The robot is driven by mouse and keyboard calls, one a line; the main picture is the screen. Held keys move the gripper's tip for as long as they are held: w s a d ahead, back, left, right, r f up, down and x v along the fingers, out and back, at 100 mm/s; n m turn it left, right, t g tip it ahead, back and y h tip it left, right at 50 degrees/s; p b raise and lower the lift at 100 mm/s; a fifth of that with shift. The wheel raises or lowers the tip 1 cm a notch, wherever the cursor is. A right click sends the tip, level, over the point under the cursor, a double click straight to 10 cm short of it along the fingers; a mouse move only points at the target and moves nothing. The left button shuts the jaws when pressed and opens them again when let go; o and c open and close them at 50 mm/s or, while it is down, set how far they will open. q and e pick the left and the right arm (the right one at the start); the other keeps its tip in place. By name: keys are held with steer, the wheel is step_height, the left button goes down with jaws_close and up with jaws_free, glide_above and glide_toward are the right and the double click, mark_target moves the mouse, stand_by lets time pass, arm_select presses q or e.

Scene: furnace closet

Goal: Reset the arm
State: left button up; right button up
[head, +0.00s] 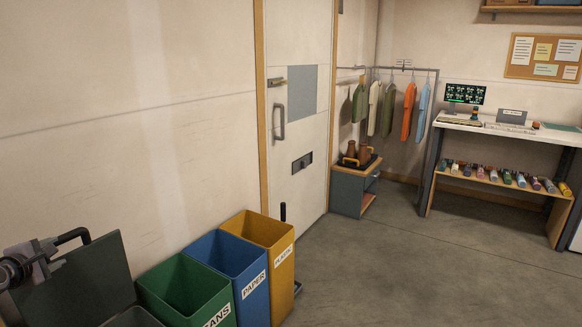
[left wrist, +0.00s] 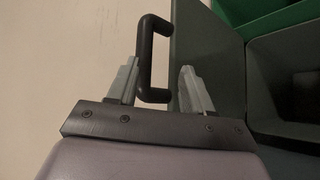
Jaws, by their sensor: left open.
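My left gripper (head: 48,255) is at the lower left of the head view, beside a raised dark lid (head: 85,280). The lid has a black bar handle (head: 75,235) on its edge. In the left wrist view my gripper's two fingers (left wrist: 158,75) are spread apart. The black handle (left wrist: 146,50) shows between them, nearer the left finger, and the lid (left wrist: 208,55) is to the right. I cannot tell whether a finger touches the handle. My right gripper is in neither view.
A dark open bin (head: 132,318) stands below the lid. Green (head: 185,300), blue (head: 230,265) and yellow (head: 265,240) open bins stand along the wall. A white door (head: 300,110), clothes rack (head: 425,70) and workbench (head: 505,133) lie beyond. The floor (head: 420,260) at right is clear.

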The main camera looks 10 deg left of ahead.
arm_select(q)
steer(key=s+d+f+m+g+h, duration=0.15)
steer(key=s+d+f+m, duration=0.35)
steer(key=d+f+m, duration=0.5)
steer(key=s+d+f+m+g+h, duration=0.15)
steer(key=s+d+f+m, duration=0.4)
steer(key=d+f, duration=0.8)
steer(key=s+d+m+h, duration=0.1)
steer(key=s+d+m, duration=0.3)
steer(key=d, duration=0.4)
steer(key=s+d+r+m+h, duration=0.1)
steer(key=s+d+m, duration=0.2)
steer(key=s+d, duration=0.2)
steer(key=s+d+r+m+h, duration=0.1)
steer(key=s+d+m, duration=0.3)
steer(key=d, duration=0.7)
steer(key=shift+s+m+t+h, duration=0.3)
steer(key=shift+s+m, duration=0.05)
steer(key=shift+s, duration=0.35)
steer(key=shift+c, duration=0.8)
